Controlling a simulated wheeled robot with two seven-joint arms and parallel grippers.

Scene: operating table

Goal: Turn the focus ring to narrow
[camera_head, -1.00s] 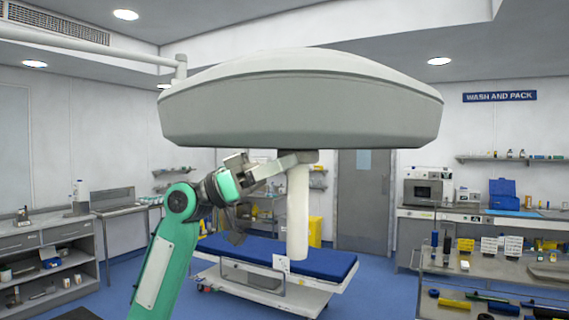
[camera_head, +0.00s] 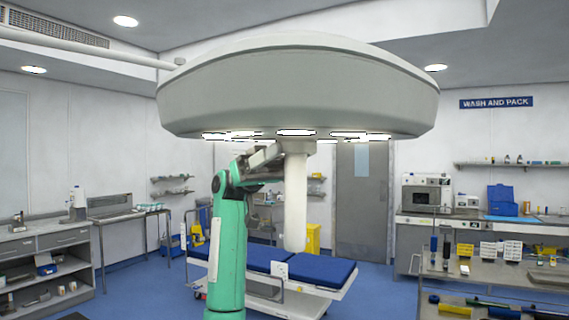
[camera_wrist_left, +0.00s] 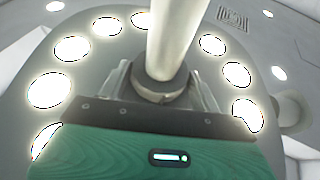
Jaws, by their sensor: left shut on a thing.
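The surgical lamp (camera_head: 300,90) hangs overhead as a wide pale grey dome, with several lit lights on its underside. A white cylindrical handle (camera_head: 295,205) hangs down from its centre, and its upper part shows in the left wrist view (camera_wrist_left: 172,40). The grey focus ring (camera_wrist_left: 160,92) sits around the handle's base, against the lamp's underside. My left gripper (camera_wrist_left: 160,88) has one finger on each side of the ring and is shut on it. In the head view the left gripper (camera_head: 268,156) is partly hidden behind its wrist and the handle. My right gripper is not in view.
A bed with blue pads (camera_head: 320,270) stands behind the handle. A trolley with tools (camera_head: 480,268) is at the right, and a counter with shelves (camera_head: 45,250) at the left. The air around the handle's lower end is clear.

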